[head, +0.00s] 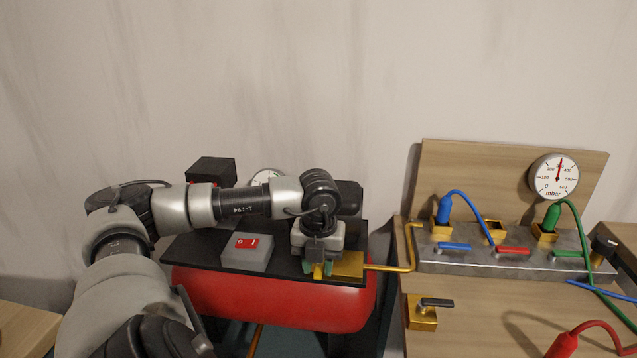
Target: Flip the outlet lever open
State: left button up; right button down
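My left gripper (318,268) points down over the front right part of the black compressor top, beside a brass block (349,264). Its greenish fingertips stand on either side of a small upright yellow piece, which may be the outlet lever; whether they touch it I cannot tell. The gripper body and wrist hide much of that spot. A brass pipe (390,268) runs right from the block towards the wooden board. My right gripper is not in view.
A red rocker switch (246,243) sits on a grey box left of the gripper. The red tank (270,303) lies below. On the right, a wooden bench holds a metal manifold (470,262) with coloured levers and hoses, a dial gauge (554,176) and a black-handled brass valve (424,317).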

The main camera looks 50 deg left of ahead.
aim_at(318, 269)
pick_arm(q)
jog(key=shift+o, duration=0.8)
notch_tip(318, 269, up, 11)
jog(key=shift+f, duration=0.1)
